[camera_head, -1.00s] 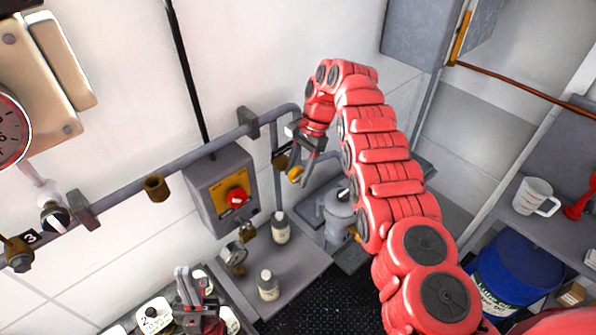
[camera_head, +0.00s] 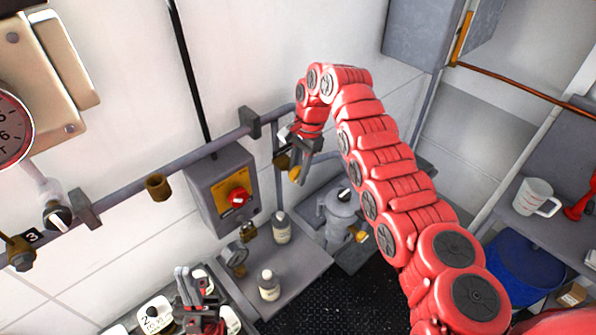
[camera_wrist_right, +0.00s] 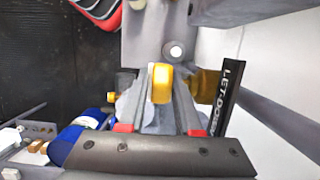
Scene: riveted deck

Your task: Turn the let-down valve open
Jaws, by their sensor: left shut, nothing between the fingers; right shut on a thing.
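The let-down valve has a yellow handle (camera_wrist_right: 161,84) on a brass body (camera_wrist_right: 205,86), beside a black label plate (camera_wrist_right: 229,92) reading "LET-DOWN" in part. In the head view the handle (camera_head: 294,173) shows at the tips of my right gripper (camera_head: 300,163), below the wall pipe. My right gripper (camera_wrist_right: 162,90) is shut on the handle, one finger on each side of it in the right wrist view. The fingers hide part of the valve.
A grey box with a red knob (camera_head: 238,196) is on the wall left of the valve. Two bottles (camera_head: 281,228) stand on the grey shelf below. A grey pump-like unit (camera_head: 341,215) stands right of them. A blue drum (camera_head: 525,268) is at right.

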